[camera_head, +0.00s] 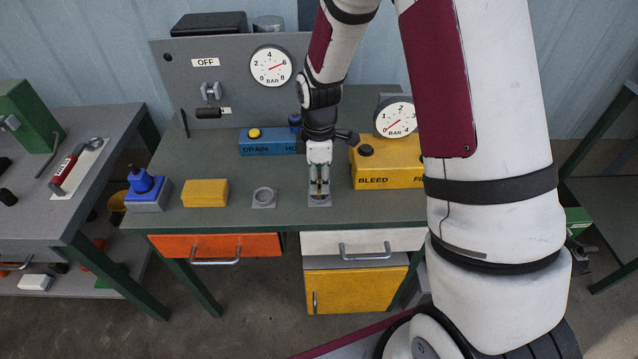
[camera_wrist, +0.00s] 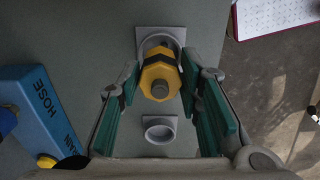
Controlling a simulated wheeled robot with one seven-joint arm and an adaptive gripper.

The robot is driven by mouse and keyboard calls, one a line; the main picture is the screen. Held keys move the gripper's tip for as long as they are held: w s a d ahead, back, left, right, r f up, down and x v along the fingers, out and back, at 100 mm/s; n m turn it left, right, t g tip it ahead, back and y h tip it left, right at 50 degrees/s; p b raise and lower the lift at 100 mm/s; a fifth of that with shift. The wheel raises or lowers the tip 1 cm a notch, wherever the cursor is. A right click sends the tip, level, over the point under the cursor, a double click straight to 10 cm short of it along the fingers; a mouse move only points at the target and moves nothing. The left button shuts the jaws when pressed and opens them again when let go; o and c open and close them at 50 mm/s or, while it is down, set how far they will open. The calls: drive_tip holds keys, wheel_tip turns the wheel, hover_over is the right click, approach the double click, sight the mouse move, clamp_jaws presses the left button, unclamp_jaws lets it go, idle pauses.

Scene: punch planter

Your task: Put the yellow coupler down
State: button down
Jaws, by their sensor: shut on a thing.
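The yellow coupler (camera_wrist: 148,76), a yellow faceted ring with a grey centre, sits between the green fingers of my gripper (camera_wrist: 160,76) in the wrist view. My gripper is shut on it. In the head view my gripper (camera_head: 319,183) points down just over a square grey holder (camera_head: 319,204) near the front of the bench. The holder's round ring (camera_wrist: 144,42) shows partly behind the coupler in the wrist view. I cannot tell whether the coupler touches the holder. In the head view the coupler is mostly hidden by the fingers.
A second, empty ring holder (camera_head: 263,199) stands to the left, with a yellow block (camera_head: 205,193) beyond it. A blue DRAIN/HOSE box (camera_head: 262,148) lies behind. A yellow BLEED box (camera_head: 388,176) with a gauge stands close on the right. The bench (camera_head: 235,220) is clear along its front.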

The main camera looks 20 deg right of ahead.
drive_tip(key=shift+f, duration=1.2)
drive_tip(key=shift+f, duration=0.1)
drive_tip(key=c, duration=1.1)
unclamp_jaws()
